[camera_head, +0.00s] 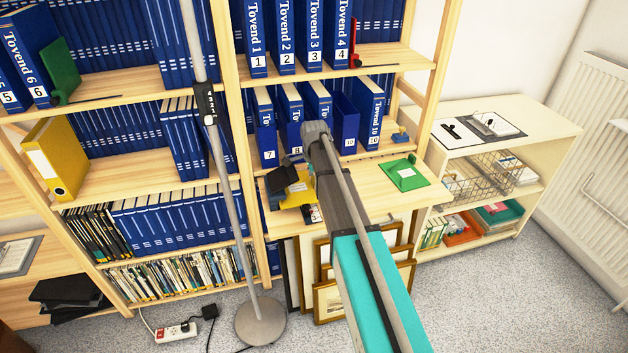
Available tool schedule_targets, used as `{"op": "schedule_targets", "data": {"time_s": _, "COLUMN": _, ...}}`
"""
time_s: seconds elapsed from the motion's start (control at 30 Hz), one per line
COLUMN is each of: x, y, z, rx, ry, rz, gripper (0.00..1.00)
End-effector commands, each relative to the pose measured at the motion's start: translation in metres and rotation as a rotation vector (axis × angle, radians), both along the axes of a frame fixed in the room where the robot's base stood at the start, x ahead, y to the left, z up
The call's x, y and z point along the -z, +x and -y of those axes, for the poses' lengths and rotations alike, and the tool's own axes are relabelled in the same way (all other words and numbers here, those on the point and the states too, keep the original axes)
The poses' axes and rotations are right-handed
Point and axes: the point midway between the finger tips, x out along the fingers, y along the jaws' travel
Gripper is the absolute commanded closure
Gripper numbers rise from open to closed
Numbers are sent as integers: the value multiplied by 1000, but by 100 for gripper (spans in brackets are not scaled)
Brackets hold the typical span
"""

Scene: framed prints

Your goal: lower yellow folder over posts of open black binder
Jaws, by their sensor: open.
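An open dark binder (492,125) with white paper and a metal mechanism lies on the white cabinet at right; its posts are too small to make out. A yellow piece (298,191), perhaps the yellow folder, is low over or on the pull-out board, left of my wrist. A dark part beside it seems to be my gripper (283,179), open; my arm partly hides this area. I cannot tell whether it touches the yellow piece. A larger yellow file (56,159) stands on the left shelf.
A green item (405,174) lies on the wooden board (370,206). Wire baskets (478,184) sit under the cabinet top. A grey pole (222,170) stands before the shelves. Framed prints (330,298) lean below the board. Blue files (372,115) fill the shelf above it.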

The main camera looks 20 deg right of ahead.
Motion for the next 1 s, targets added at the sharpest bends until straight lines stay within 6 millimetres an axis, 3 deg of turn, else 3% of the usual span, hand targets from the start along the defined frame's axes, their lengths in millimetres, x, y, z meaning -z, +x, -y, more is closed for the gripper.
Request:
{"op": "schedule_targets", "data": {"time_s": 0.4, "x": 2, "y": 0, "z": 0, "rx": 0, "ry": 0, "rz": 0, "gripper": 10}}
{"op": "schedule_targets", "data": {"time_s": 0.87, "x": 2, "y": 0, "z": 0, "rx": 0, "ry": 0, "rz": 0, "gripper": 96}}
{"op": "schedule_targets", "data": {"time_s": 1.0, "x": 2, "y": 0, "z": 0, "rx": 0, "ry": 0, "rz": 0, "gripper": 97}}
